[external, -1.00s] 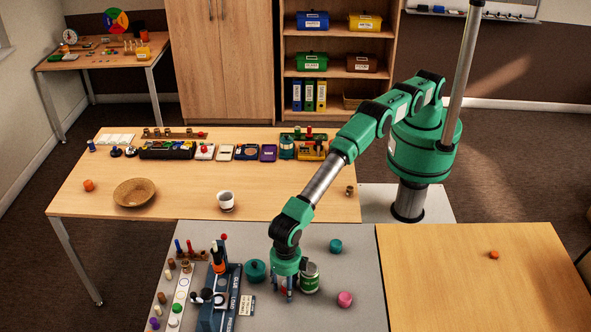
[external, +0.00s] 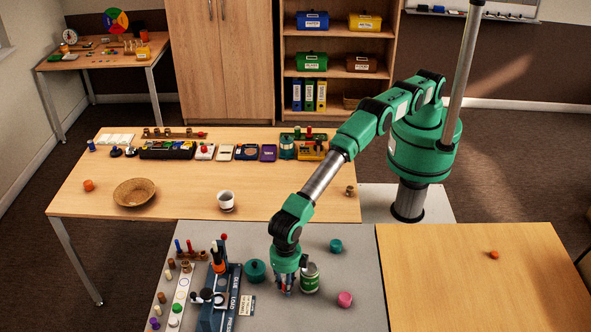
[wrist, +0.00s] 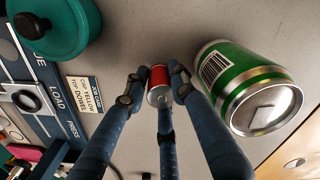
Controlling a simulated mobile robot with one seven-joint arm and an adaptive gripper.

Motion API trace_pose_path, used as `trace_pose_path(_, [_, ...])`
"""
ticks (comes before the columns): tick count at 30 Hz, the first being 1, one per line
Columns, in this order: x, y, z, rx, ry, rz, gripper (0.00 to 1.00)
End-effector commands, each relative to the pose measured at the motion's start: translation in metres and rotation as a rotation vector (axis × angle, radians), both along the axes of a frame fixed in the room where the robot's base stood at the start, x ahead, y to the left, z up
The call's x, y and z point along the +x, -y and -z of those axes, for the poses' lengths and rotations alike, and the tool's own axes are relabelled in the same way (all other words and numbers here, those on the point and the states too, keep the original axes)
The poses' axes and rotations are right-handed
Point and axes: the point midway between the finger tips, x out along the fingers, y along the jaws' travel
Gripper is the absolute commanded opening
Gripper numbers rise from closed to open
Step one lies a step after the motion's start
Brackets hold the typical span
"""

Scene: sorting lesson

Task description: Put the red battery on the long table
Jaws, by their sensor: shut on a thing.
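The red battery (wrist: 158,77) is a small red cylinder with a silver end. In the wrist view it sits between the fingertips of my gripper (wrist: 159,86), which is shut on it. In the external view my gripper (external: 285,287) is low over the grey table (external: 340,292), between a teal lidded pot and a green can. The battery is mostly hidden by the fingers there. I cannot tell whether it touches the tabletop. The long wooden table (external: 290,205) lies behind the grey table.
The green can (wrist: 245,88) is close right of my fingers; the teal pot (wrist: 62,28) and blue press (external: 222,290) are left. A pink piece (external: 345,299) lies to the right. The long table holds a basket (external: 134,193) and white cup (external: 226,201), with bare wood between.

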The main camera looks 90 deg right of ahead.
Motion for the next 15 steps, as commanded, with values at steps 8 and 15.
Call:
trace_pose_path(8, [0.001, -0.001, -0.045, 0.003, 0.003, 0.000, 0.00])
trace_pose_path(15, [0.001, -0.001, -0.076, 0.002, 0.002, 0.000, 0.00])
